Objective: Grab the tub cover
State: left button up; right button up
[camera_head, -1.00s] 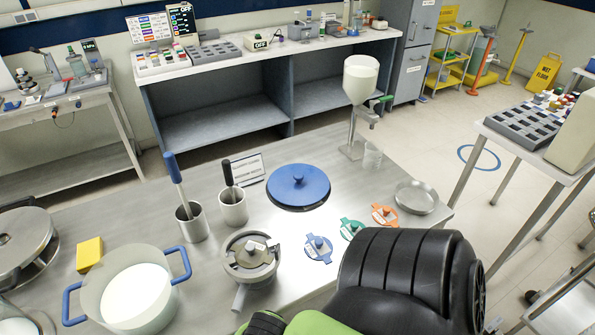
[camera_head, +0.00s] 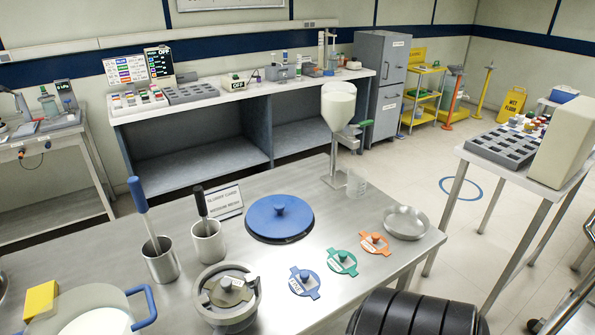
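The tub cover appears to be the round blue lid (camera_head: 279,217) with a blue knob on top. It lies flat on the steel table (camera_head: 330,262), with a dark rim showing beneath its edge. The tub (camera_head: 92,309), pale with blue handles, is at the bottom left and partly cut off by the frame; its top shows no lid and its inside is white. Neither gripper is in view. Only a black ribbed part of my arm shows at the bottom right, well away from the lid.
Two steel cups (camera_head: 160,262) (camera_head: 208,243) with handled tools stand left of the lid. A round metal housing (camera_head: 226,297) sits in front. Small blue, green and orange plates, a dispenser (camera_head: 337,107), a clear beaker and a shallow metal dish (camera_head: 406,222) are to the right. A sign stands behind.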

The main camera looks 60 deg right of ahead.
aim_at(280, 216)
jog(key=z, duration=0.45)
jog(key=i+z, duration=0.1)
jog(key=z, duration=0.75)
jog(key=i+z, duration=0.15)
jog(key=z, duration=0.3)
jog(key=i+j+z, duration=0.15)
jog(key=i+j, duration=0.05)
